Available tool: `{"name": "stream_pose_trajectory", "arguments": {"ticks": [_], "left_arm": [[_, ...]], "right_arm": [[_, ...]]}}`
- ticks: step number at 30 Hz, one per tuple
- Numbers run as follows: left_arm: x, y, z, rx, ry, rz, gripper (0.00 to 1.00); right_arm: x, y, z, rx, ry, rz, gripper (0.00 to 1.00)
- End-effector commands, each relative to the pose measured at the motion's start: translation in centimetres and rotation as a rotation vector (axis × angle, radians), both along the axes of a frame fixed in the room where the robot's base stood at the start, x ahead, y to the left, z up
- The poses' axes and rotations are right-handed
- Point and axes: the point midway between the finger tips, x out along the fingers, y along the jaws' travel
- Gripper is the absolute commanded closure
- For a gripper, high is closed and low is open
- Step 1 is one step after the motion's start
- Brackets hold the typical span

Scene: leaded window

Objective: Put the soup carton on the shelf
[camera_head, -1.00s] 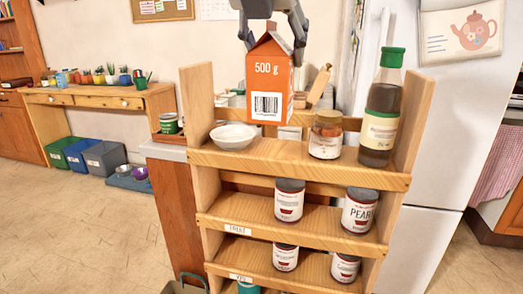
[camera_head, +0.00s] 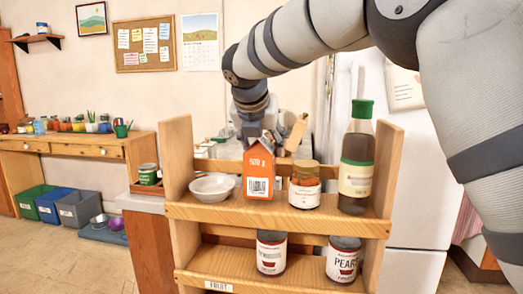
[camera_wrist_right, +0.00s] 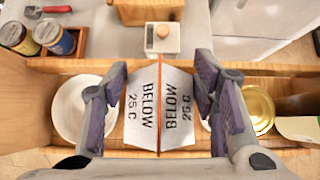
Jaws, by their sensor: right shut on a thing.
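The orange soup carton (camera_head: 259,174) is upright at the top board of the wooden shelf (camera_head: 280,219), between a white bowl and a jar. Its base looks at board level; I cannot tell whether it bears its weight there. My right gripper (camera_head: 257,137) is above it, shut on its top from behind in the head view. In the right wrist view, the right gripper's fingers (camera_wrist_right: 163,105) flank the carton's white gabled top (camera_wrist_right: 160,108), printed "BELOW 25 C". My left gripper is not in view.
The white bowl (camera_head: 212,187) is close left of the carton. The jar (camera_head: 305,184) is close right, with a green-capped bottle (camera_head: 356,160) beyond it. Cans (camera_head: 271,252) stand on the board below. A counter with several items lies behind the shelf.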

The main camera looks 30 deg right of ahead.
Motion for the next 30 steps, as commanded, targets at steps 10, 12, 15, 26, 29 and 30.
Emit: {"name": "stream_pose_trajectory", "arguments": {"ticks": [10, 12, 15, 26, 29, 30], "left_arm": [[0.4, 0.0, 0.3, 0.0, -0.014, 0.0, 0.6], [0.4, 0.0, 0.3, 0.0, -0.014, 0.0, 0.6], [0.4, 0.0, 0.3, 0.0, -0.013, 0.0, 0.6], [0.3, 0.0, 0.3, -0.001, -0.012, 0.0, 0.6], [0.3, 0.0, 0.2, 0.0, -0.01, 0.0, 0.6], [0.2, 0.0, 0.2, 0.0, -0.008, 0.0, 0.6]], "right_arm": [[-0.2, 0.0, -1.3, 0.0, -0.007, 0.0, 1.0], [-0.2, 0.0, -1.4, 0.0, -0.007, 0.0, 1.0], [-0.2, 0.0, -1.6, 0.0, -0.004, -0.001, 0.34], [-0.2, 0.0, -1.5, 0.002, -0.004, -0.001, 0.27], [-0.7, 0.6, -0.6, 0.002, -0.005, 0.001, 0.27], [-1.2, 1.0, 0.0, 0.001, -0.006, 0.001, 0.27]]}}
